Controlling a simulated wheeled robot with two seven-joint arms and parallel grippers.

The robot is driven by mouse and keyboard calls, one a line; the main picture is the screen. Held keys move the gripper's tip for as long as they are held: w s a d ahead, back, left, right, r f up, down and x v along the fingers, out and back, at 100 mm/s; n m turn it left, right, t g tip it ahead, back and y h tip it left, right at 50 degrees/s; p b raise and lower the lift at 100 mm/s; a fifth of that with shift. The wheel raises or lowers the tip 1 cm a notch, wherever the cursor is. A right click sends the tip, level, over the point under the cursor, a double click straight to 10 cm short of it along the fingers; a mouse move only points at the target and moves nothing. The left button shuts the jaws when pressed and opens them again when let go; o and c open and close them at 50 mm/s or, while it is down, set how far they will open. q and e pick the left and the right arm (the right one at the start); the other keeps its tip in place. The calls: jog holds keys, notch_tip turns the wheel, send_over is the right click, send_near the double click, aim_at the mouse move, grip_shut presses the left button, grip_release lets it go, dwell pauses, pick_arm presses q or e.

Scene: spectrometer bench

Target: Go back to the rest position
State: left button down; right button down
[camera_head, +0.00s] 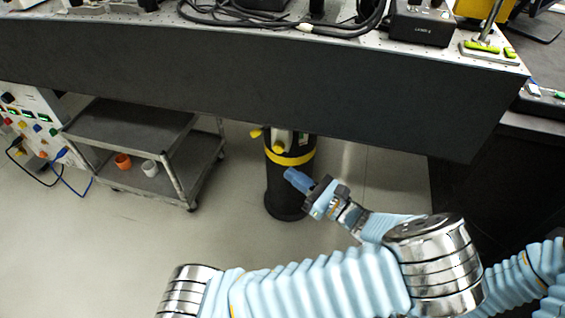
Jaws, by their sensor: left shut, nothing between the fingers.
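My left gripper (298,180) is in the middle of the view, below the front edge of the bench (250,75). Its blue fingers are together with nothing visible between them, and they point up and to the left. In the picture they overlap a black bench leg with a yellow band (288,205); I cannot tell how far apart they are in depth. My left arm spans the bottom of the view in a pale blue sleeve. Part of my right arm shows at the lower right, but its gripper is out of view.
A grey cart (130,125) with an orange cup (123,161) and a white cup (149,168) stands at the left, beside a panel with coloured knobs (25,125). Cables (290,22) and a black box (422,25) lie on the bench top. The floor at lower left is clear.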

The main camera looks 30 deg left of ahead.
pick_arm(q)
jog(key=s+a+f+n+g+h, duration=0.1)
jog(key=s+f+n+g+h, duration=0.3)
jog(key=s+f, duration=0.45)
jog(key=s+a+f+n+g+h, duration=0.15)
jog(key=s+f+g+h, duration=0.35)
jog(key=f, duration=0.7)
jog(key=s+d+f+n+h, duration=0.55)
jog(key=d+f+h, duration=0.2)
jog(key=h, duration=0.25)
jog(key=w+d+r+n+t+h, duration=0.1)
jog(key=w+d+n+t+h, duration=0.3)
jog(key=w+n+t, duration=0.3)
jog(key=w+d+n, duration=0.1)
jog(key=n, duration=0.2)
jog(key=shift+r+h, duration=0.3)
jog(key=shift+h, duration=0.1)
